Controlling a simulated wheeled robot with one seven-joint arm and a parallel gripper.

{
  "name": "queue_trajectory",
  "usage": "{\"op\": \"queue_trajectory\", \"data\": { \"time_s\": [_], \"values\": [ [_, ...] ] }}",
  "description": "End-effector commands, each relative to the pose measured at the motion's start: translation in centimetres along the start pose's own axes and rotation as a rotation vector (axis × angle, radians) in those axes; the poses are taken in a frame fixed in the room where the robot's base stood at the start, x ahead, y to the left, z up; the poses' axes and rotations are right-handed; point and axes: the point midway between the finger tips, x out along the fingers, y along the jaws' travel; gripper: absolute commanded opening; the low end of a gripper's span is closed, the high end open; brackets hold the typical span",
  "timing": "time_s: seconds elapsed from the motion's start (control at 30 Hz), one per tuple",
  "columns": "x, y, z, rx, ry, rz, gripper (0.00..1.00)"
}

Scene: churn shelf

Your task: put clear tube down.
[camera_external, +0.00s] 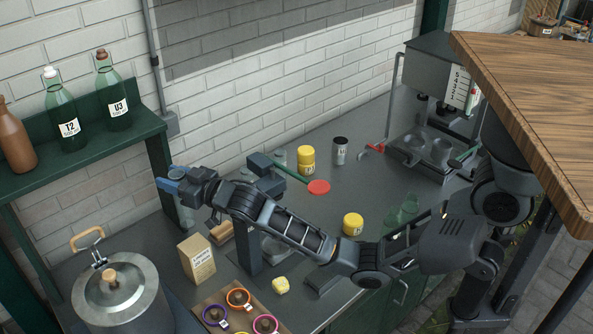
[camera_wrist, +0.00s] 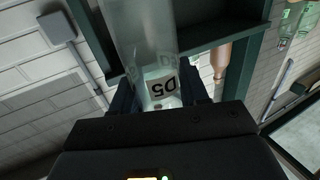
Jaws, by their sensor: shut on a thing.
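The clear tube (camera_wrist: 143,38) is a see-through cylinder with a white label reading D5. My gripper (camera_wrist: 160,92) is shut on it near the label, with one dark finger on each side. In the external view the tube (camera_external: 185,213) is upright beside the green shelf post, its rim showing just above my gripper (camera_external: 172,186) and its lower part below. My gripper hides its middle. I cannot tell whether its base touches the grey counter.
A green shelf (camera_external: 82,150) with bottles T2 (camera_external: 65,118) and U3 (camera_external: 114,97) stands left of my gripper. A steel pot (camera_external: 118,297), a paper bag (camera_external: 197,259) and a tray of coloured rings (camera_external: 221,297) are in front. Yellow tins (camera_external: 306,160) stand further right.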

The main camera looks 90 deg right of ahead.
Motion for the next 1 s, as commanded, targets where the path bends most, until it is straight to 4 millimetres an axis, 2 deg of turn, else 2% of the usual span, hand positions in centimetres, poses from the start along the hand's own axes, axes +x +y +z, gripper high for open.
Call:
{"op": "queue_trajectory", "data": {
  "time_s": [0.03,0.1,0.37,0.53,0.97,1.0],
  "values": [
    [0.0,0.0,1.6,-0.002,-0.001,0.0,0.0],
    [0.0,0.0,2.8,-0.002,-0.001,0.0,0.0],
    [0.0,0.0,4.8,-0.001,0.0,-0.001,0.0],
    [0.0,0.0,7.2,-0.002,-0.001,0.0,0.0],
    [0.0,-0.1,7.8,-0.001,0.0,-0.002,0.0],
    [0.0,-0.1,7.7,-0.001,0.0,-0.002,0.46]
  ]
}}
